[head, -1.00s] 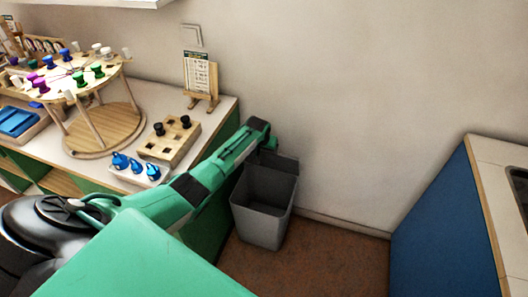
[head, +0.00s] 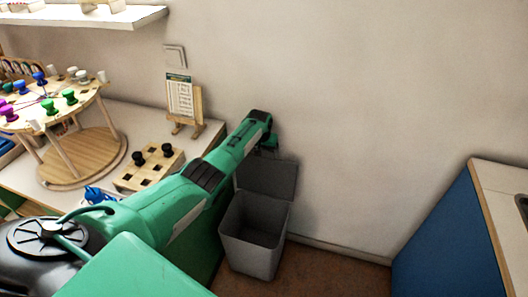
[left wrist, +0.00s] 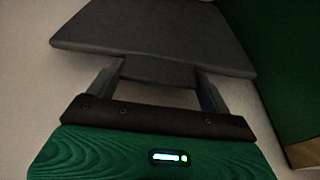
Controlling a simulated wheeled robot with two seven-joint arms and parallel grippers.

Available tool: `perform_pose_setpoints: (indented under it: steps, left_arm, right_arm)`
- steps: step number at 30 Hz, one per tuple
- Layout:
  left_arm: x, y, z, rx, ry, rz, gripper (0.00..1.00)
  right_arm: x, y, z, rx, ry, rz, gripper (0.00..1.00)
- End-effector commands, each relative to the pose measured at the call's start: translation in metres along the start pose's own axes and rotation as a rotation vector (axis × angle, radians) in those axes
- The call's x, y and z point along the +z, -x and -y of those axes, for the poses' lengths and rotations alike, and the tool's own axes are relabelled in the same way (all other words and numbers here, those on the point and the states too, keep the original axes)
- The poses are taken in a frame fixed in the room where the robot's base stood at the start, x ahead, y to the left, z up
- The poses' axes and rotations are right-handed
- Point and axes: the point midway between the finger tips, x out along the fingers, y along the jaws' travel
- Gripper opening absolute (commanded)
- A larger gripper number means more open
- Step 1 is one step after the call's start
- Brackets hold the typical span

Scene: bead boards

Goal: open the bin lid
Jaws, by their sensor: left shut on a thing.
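The grey bin (head: 252,247) stands on the floor by the wall, and its dark inside shows from above. Its lid (head: 266,178) stands up steeply at the back of the bin, near the wall. My left gripper (head: 268,144) is at the lid's top edge, partly hidden by my green arm. In the left wrist view the lid (left wrist: 155,30) is a broad dark plate with a tab (left wrist: 160,72) on its near edge. The left gripper is shut on this tab, one finger on each side. My right gripper is not in view.
The worktop (head: 115,115) at left carries a round wooden bead stand (head: 80,158), a block with black pegs (head: 148,172) and a small easel (head: 183,103). A blue-sided cabinet (head: 440,235) stands at right. The floor (head: 330,275) between is clear.

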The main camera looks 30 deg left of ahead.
Motion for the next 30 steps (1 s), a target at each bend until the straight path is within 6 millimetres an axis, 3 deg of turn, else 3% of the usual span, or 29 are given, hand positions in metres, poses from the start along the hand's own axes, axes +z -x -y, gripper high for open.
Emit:
perform_pose_setpoints:
  steps: [9, 10, 13, 23, 30]
  left_arm:
    - [-0.003, 0.002, 0.000, 0.001, 0.000, -0.008, 0.41]
    - [-0.003, 0.002, 0.000, 0.001, 0.000, -0.008, 0.84]
    - [-0.003, 0.002, 0.000, 0.001, 0.000, -0.007, 1.00]
    - [-0.002, 0.005, 0.000, 0.000, 0.000, -0.003, 1.00]
    - [-0.002, 0.033, 0.000, 0.001, 0.000, -0.005, 1.00]
  right_arm:
    - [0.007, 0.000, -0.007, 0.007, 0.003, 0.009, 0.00]
    - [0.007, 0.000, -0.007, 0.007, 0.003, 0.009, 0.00]
    - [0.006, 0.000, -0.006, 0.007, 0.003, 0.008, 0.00]
    - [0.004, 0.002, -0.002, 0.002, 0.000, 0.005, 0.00]
    - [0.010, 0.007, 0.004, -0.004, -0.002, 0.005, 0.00]
